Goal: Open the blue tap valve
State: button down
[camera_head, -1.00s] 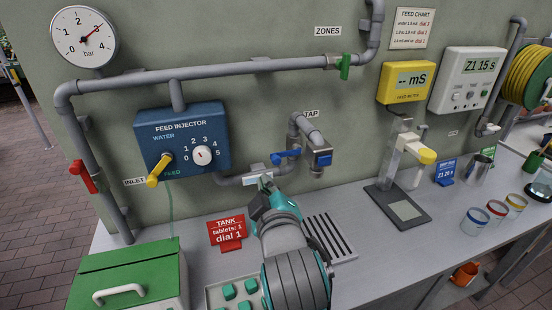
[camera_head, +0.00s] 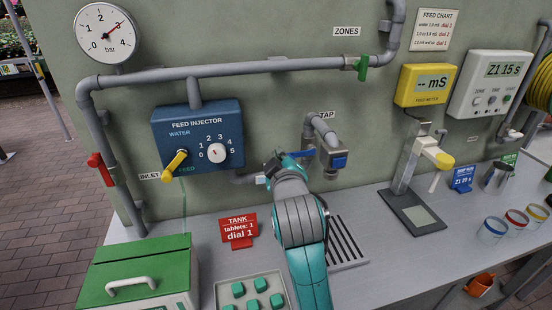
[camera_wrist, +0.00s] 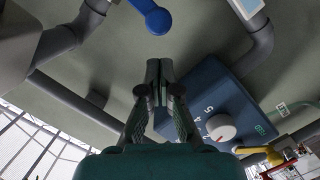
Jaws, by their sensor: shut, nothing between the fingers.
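The blue tap valve handle (camera_head: 301,154) sits on the grey pipe under the TAP label, left of the tap's blue-ended spout (camera_head: 336,160). It points left, roughly level, and my arm partly covers the pipe below it. My gripper (camera_head: 276,158) is up by the wall, close to the handle's left end; whether they touch is unclear in the head view. In the wrist view my gripper (camera_wrist: 159,70) is shut and empty, its fingertips together. The rounded end of the blue handle (camera_wrist: 155,17) shows beyond the tips there, with a visible gap in the picture.
The blue feed injector box (camera_head: 197,135), with a yellow lever (camera_head: 174,165) and white dial (camera_head: 217,153), is on the wall to the left. Below are a red TANK sign (camera_head: 238,229), a green-lidded box (camera_head: 135,265) and a tray (camera_head: 250,283). A dosing stand (camera_head: 404,180) is to the right.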

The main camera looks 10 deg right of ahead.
jog(key=shift+d+f, duration=0.65)
jog(key=shift+f, duration=0.1)
